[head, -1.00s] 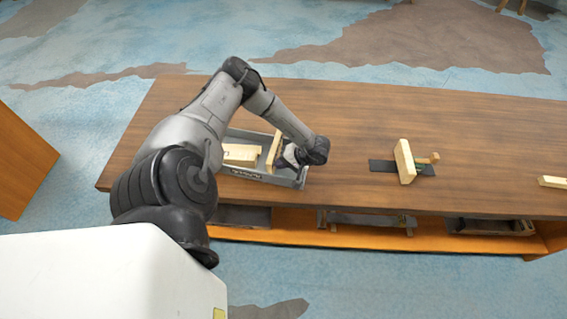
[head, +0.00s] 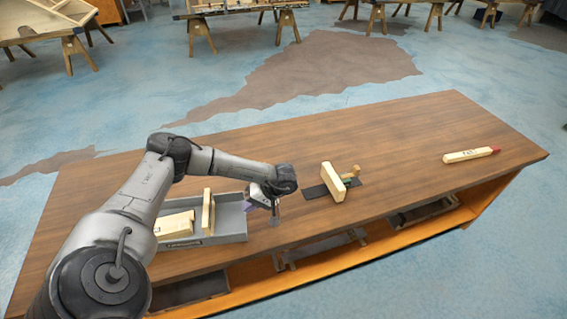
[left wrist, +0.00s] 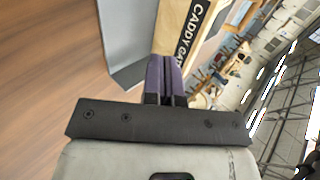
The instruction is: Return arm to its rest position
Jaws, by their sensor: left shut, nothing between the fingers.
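My left arm (head: 140,195) reaches in from the left over the wooden table. Its gripper (head: 262,203) is at the right end of the grey tray (head: 232,222); its exact height above the rim is hard to judge. In the left wrist view the purple fingers (left wrist: 164,76) are together with nothing between them. In the head view an upright wooden piece (head: 208,212) stands in the tray, apart from the gripper. My right gripper is not in view.
Wooden blocks (head: 176,224) lie in the tray's left part. A wooden piece (head: 332,181) stands on a dark mat right of my gripper. A labelled, red-tipped wooden bar (head: 468,155) lies farther right. The tabletop (head: 410,140) between is mostly clear.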

